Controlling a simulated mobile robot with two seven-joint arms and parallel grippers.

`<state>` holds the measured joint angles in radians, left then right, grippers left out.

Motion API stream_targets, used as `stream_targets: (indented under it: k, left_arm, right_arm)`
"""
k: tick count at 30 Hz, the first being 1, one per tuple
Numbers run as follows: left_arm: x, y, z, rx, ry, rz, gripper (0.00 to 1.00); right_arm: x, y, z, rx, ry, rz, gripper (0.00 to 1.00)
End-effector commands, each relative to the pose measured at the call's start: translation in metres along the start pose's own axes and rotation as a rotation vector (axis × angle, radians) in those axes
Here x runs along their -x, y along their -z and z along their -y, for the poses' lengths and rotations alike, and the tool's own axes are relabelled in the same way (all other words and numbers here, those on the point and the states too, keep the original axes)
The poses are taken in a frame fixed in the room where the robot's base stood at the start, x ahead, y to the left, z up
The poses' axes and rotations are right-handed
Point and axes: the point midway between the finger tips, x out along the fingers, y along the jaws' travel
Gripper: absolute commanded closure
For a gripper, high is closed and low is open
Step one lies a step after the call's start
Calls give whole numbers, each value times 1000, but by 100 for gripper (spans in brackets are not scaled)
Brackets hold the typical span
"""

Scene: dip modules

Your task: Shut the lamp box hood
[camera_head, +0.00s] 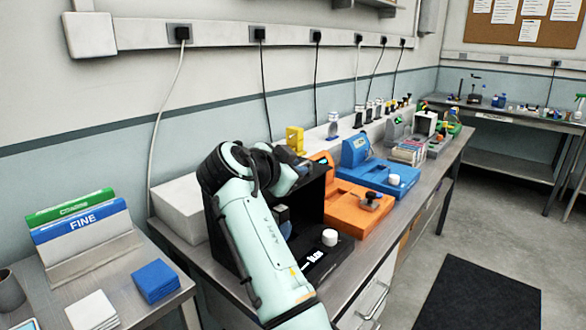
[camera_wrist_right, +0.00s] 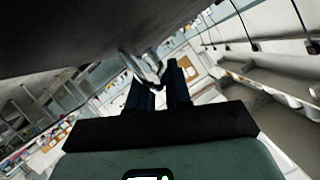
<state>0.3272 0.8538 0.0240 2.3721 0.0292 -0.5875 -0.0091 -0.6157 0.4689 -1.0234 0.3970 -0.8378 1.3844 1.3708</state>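The black lamp box (camera_head: 318,262) stands at the near end of the long bench in the head view. Its front has a lit display and a white knob (camera_head: 329,237). Its black upright panels, seemingly the raised hood (camera_head: 311,198), stand behind my right arm, which covers much of the box. My right gripper is mostly hidden there, near the top of the box. In the right wrist view its two dark fingers (camera_wrist_right: 160,88) are a little apart. A large dark surface fills the top left of that view, close by; I cannot tell whether they touch. My left gripper is out of view.
An orange module (camera_head: 352,212) and a blue module (camera_head: 383,176) stand farther along the bench. A side table at left holds blue and green folders (camera_head: 82,221) and a blue stack (camera_head: 155,281).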

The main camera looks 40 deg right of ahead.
Motion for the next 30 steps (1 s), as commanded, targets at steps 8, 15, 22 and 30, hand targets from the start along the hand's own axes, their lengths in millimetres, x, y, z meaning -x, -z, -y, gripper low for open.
stream_targets:
  k: [8,15,22,30]
  left_arm:
    - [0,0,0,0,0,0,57]
    - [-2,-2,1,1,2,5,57]
    - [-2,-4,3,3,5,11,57]
    - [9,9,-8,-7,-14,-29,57]
  right_arm:
    - [-1,-3,-1,4,-9,5,62]
    - [13,-3,0,3,-3,4,62]
    - [62,-3,1,4,-1,6,62]
    - [115,-1,0,5,-6,5,62]
